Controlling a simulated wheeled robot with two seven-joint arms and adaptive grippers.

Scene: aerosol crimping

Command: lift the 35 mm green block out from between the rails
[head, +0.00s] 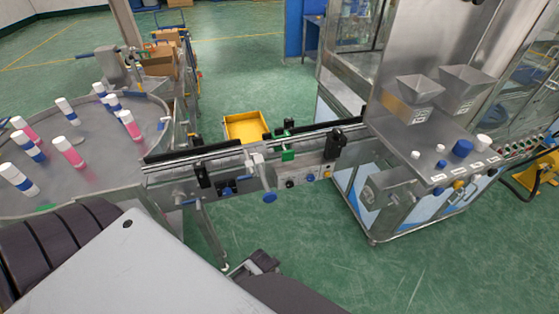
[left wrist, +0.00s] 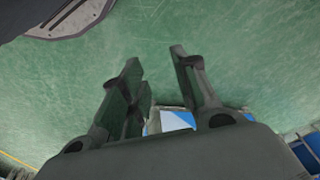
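A small green piece (head: 288,155), which looks like the green block, shows at the near side of the conveyor rails (head: 215,161) in the head view. It is too small to tell exactly how it sits between the rails. My left gripper (left wrist: 158,62) shows in the left wrist view with its two fingers apart. Nothing is between them, and green floor lies beyond. The block is not seen in that view. My left gripper cannot be made out in the head view, and no right gripper can be identified.
A round table (head: 95,165) with several pink, blue and white bottles stands left of the conveyor. A steel machine (head: 400,205) with hoppers and loose caps stands at the right. A yellow bin (head: 245,127) sits behind the rails. Black clamps and blue knobs line the conveyor's near side.

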